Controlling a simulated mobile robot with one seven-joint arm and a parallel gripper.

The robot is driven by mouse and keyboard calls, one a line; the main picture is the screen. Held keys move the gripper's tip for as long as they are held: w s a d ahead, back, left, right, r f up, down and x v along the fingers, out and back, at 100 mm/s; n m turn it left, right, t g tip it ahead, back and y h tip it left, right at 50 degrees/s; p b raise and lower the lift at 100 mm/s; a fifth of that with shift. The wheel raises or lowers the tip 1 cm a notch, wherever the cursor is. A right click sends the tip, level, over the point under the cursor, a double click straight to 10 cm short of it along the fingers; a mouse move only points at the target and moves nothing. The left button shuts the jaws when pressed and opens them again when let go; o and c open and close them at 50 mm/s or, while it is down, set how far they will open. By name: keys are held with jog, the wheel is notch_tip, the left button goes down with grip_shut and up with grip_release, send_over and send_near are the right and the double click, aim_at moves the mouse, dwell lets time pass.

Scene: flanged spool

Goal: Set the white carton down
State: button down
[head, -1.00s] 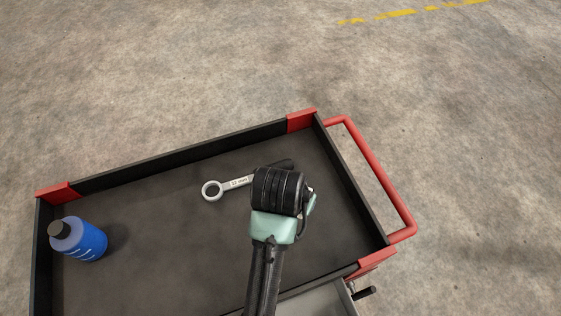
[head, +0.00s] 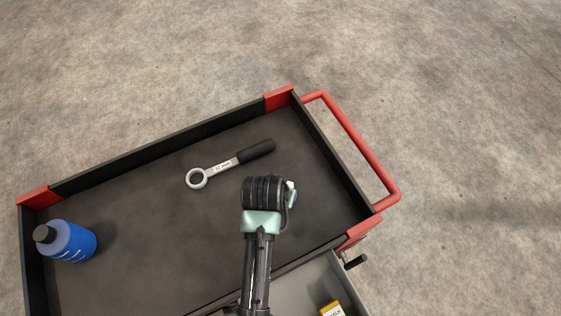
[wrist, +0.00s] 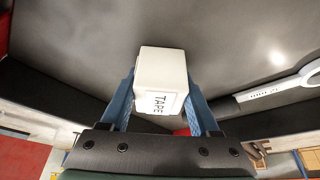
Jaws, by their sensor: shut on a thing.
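The white carton (wrist: 160,75), marked TAPE, is between the two blue fingers of my gripper (wrist: 163,95) in the wrist view. My gripper is shut on it. In the head view my arm's end (head: 264,195) is over the right part of the dark cart top (head: 150,240), and it hides the carton and fingers almost wholly. I cannot tell whether the carton touches the surface.
A ring wrench with a black handle (head: 230,164) lies just beyond my gripper. A blue bottle (head: 66,242) stands at the left end. Low walls with red corners edge the tray. An open drawer (head: 300,284) below holds a yellow box (head: 331,309). Mid-tray is clear.

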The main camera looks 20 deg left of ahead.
jog(key=shift+c, duration=0.6)
grip_release()
jog(key=v, duration=1.2)
jog(key=shift+w+r, duration=0.1)
jog(key=shift+r, duration=0.05)
jog(key=w+d+r+t+y, duration=0.1)
jog(key=w+r+t, duration=0.35)
jog(key=r, duration=0.55)
jog(key=w+d+r+t, duration=0.25)
jog(key=w+r, duration=0.35)
jog(key=r, duration=0.4)
jog(key=w+r+t+y, duration=0.1)
jog(key=w+r+t, duration=0.35)
jog(key=r, duration=0.55)
jog(key=s+d+r+t+h, duration=0.1)
jog(key=s+d+r+t, duration=0.1)
jog(key=r, duration=0.7)
jog(key=s+d+r+m+t, duration=0.1)
jog(key=s+d+r+t, duration=0.2)
jog(key=r, duration=0.7)
jog(key=s+d+r+t+h, duration=0.1)
jog(key=s+d+r+t, duration=0.2)
jog(key=r, duration=0.7)
jog(key=s+t, duration=0.2)
jog(key=t, duration=0.1)
jog(key=shift+s+d+r+h, duration=0.2)
jog(key=shift+d+r+h, duration=0.05)
jog(key=shift+h, duration=0.05)
